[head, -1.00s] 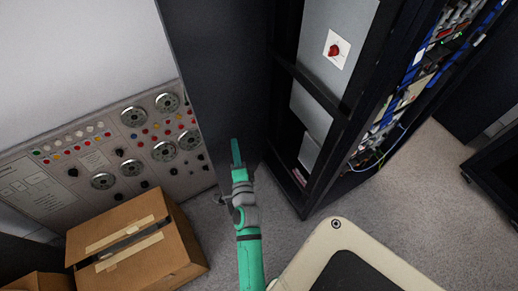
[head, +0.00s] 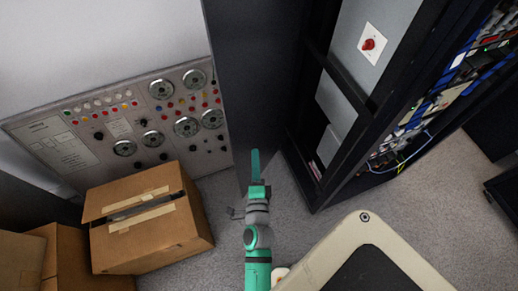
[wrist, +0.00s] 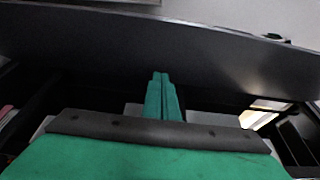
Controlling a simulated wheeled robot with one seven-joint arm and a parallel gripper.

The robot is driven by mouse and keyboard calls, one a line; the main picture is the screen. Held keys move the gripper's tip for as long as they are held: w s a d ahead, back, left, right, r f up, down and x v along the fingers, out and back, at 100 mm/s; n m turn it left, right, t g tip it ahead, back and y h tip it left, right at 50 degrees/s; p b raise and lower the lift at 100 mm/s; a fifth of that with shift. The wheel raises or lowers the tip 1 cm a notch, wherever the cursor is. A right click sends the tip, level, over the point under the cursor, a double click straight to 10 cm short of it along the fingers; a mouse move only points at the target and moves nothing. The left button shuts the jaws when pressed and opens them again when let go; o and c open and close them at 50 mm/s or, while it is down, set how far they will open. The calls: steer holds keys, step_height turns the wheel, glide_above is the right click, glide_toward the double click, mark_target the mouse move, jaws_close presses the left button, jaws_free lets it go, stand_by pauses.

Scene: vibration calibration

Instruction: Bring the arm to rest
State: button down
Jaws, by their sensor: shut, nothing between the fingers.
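My green arm reaches up from the bottom middle of the head view, with grey joints near its end. My gripper (head: 255,163) is at its tip, its thin green fingers together and empty. It shows in front of the dark cabinet side panel (head: 250,70); I cannot tell how close they are. In the wrist view my gripper (wrist: 162,82) has its two fingers side by side, pointing toward a wide dark surface (wrist: 130,45).
An open rack (head: 340,165) with a red switch (head: 369,44) and exposed wiring stands at the right. A control panel (head: 85,150) with dials is at the left. Cardboard boxes (head: 150,245) sit below it. Grey carpet (head: 420,185) is bare at the right.

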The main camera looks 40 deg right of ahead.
steer(key=shift+s+a, duration=0.15)
steer(key=shift+a, duration=0.15)
steer(key=s+a+n+y, duration=0.2)
steer(key=s+a+n, duration=0.15)
steer(key=a, duration=0.25)
steer(key=s+a+f+n+t+y, duration=0.1)
steer(key=s+a+n, duration=0.1)
steer(key=a+n, duration=0.25)
steer(key=s+a+n+y, duration=0.2)
steer(key=a+n, duration=0.1)
steer(key=a, duration=0.3)
steer(key=s+a+r+n+y, duration=0.2)
steer(key=s+a+n+y, duration=0.1)
steer(key=n, duration=0.4)
steer(key=s+a+r+n+y, duration=0.3)
steer(key=s+a+n, duration=0.3)
steer(key=s+n, duration=0.1)
steer(key=shift+s+a+n, duration=0.25)
steer(key=shift+s+n, duration=0.15)
steer(key=shift+s, duration=0.4)
steer(key=shift+d, duration=0.1)
